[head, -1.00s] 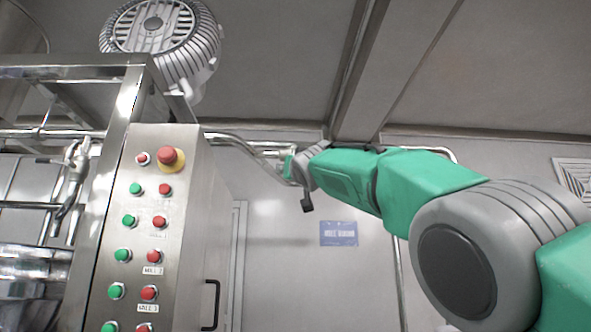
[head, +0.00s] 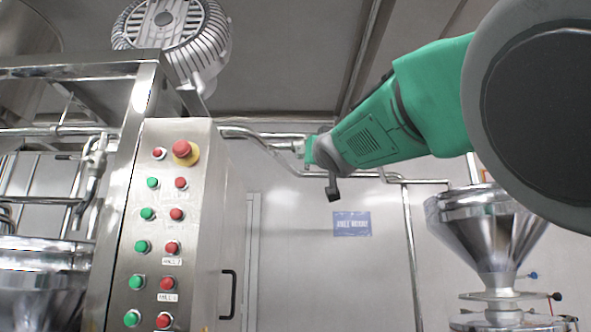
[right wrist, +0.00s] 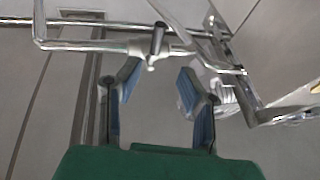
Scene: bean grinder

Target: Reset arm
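My right arm (head: 375,120), green and grey, reaches in from the right of the head view. It is raised, its wrist in front of the back wall to the right of the control panel. In the right wrist view my right gripper (right wrist: 159,75) has its two blue-padded fingers spread apart with nothing between them. A metal pipe fitting shows beyond the fingertips. In the head view the fingers are too small to make out beyond the wrist. My left gripper is in neither view.
The steel control panel (head: 205,220) has green and red buttons and a red emergency stop (head: 184,151). A steel frame (head: 128,150) stands left, with a motor (head: 180,35) above. A steel hopper (head: 490,235) stands right. A blue sign (head: 352,224) hangs on the back wall.

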